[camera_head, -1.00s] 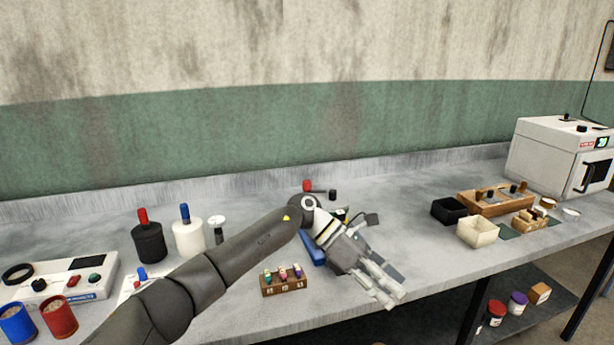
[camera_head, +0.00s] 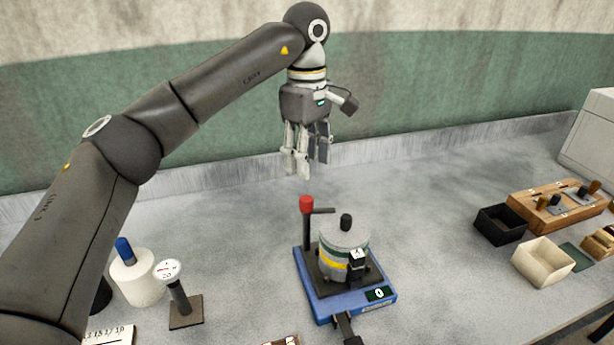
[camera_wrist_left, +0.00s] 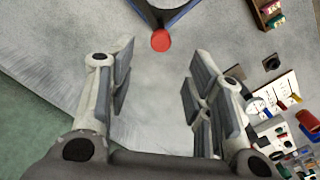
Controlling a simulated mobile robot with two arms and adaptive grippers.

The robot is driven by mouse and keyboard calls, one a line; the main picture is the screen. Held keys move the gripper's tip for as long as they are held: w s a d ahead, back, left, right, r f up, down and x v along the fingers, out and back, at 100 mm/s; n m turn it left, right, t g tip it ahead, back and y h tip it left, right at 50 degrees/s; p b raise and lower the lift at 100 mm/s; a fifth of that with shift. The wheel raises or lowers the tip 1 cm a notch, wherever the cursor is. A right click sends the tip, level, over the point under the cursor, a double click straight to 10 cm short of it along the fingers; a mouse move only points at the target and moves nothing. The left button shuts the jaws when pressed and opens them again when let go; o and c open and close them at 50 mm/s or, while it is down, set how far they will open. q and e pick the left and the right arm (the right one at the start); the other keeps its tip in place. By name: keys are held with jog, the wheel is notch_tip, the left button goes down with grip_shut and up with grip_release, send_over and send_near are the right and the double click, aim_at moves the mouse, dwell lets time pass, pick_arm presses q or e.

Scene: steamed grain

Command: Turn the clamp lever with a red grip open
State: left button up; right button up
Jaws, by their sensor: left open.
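The clamp lever's red grip (camera_head: 306,204) tops a dark upright post at the back left corner of a blue base (camera_head: 319,306). A dark bar runs from the post toward a grey lidded pot (camera_head: 345,251) on the base. My left gripper (camera_head: 304,170) is open and empty, pointing down above the red grip and apart from it. In the left wrist view the red grip (camera_wrist_left: 161,40) shows beyond the open fingers (camera_wrist_left: 157,75), near the top edge. The right gripper is not in view.
A gauge on a stand (camera_head: 178,293) and a white canister with a blue knob (camera_head: 137,278) stand at left. A black box (camera_head: 500,225), a cream box (camera_head: 543,262) and a wooden block (camera_head: 556,205) lie at right.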

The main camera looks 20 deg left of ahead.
aim_at(306, 198)
pick_arm(q)
jog(key=shift+w+a+f, duration=0.1)
jog(key=shift+a+f, duration=0.1)
jog(key=shift+f, duration=0.2)
jog(key=f, duration=0.2)
jog(key=shift+s+d+f+p, duration=0.1)
jog(key=shift+s+f+p, duration=0.2)
jog(key=shift+f+p, duration=0.1)
notch_tip(306, 198, down, 6)
jog(key=shift+w+r+p, duration=0.15)
jog(key=shift+r+p, duration=0.05)
jog(key=shift+p, duration=0.25)
jog(key=shift+f, duration=0.55)
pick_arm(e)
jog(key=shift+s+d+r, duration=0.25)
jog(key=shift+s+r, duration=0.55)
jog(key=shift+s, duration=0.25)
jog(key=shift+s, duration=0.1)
